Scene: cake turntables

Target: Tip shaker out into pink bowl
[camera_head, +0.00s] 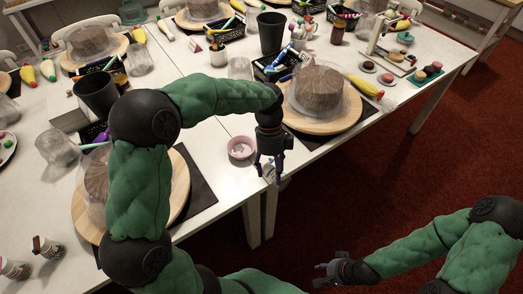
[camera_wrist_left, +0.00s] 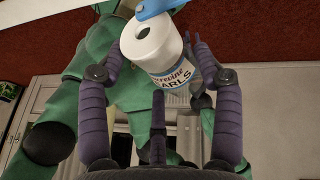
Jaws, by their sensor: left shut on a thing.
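My left gripper (camera_head: 270,172) is shut on the white shaker (camera_head: 268,173), just right of the pink bowl (camera_head: 240,148) near the table's front edge. In the left wrist view the shaker (camera_wrist_left: 168,56) sits between the purple fingers of my left gripper (camera_wrist_left: 175,65). Its blue lid (camera_wrist_left: 158,8) is flipped open, a dark hole shows in its top, and the label shows part of the word PEARLS. The small pink bowl stands on the white table; the shaker is not over it in the head view. My right gripper (camera_head: 322,275) is open and empty, low over the red floor.
A brown cake under a clear cover stands on a wooden turntable (camera_head: 335,125) at the right. Another turntable (camera_head: 178,190) is at the left, partly behind my arm. A black cup (camera_head: 271,32) and a clear cup (camera_head: 240,68) stand behind.

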